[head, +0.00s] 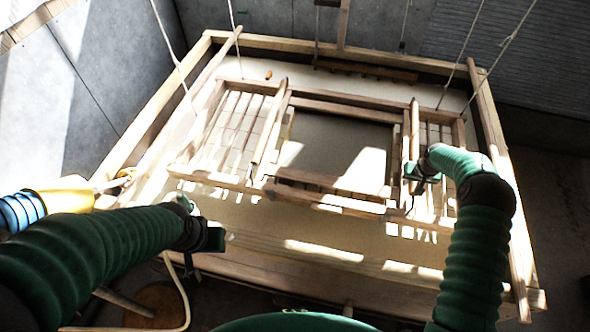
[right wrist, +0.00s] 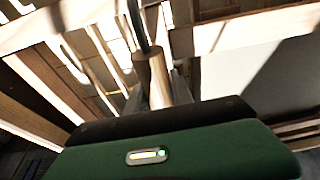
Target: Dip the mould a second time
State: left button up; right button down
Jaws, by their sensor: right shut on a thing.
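The mould (head: 348,206) is a wooden frame with slatted sides and a smooth grey-beige middle panel. It hangs on ropes within the large wooden vat (head: 300,262), over pale liquid (head: 250,215). Whether its underside touches the liquid is unclear. My right gripper (head: 412,188) is at the mould's right part, shut on a wooden handle. The round end of that handle (right wrist: 152,75) shows in the right wrist view, just beyond the green gripper body. My left gripper (head: 203,258) hangs near the vat's front left, apart from the mould. Its fingers are dark and unclear.
Several ropes (head: 460,55) run up from the mould and vat area. A yellow and blue object (head: 62,198) with a pole stands at the left. A pale hose (head: 183,290) and a round brown thing (head: 150,303) lie at the lower left. Grey walls close the back.

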jog(key=shift+t, duration=0.3)
notch_tip(320, 180, down, 12)
jog(key=b, duration=0.9)
jog(key=shift+s+r, duration=0.15)
jog(key=shift+r+p, duration=0.3)
jog(key=shift+r, duration=0.1)
jog(key=shift+r, duration=0.1)
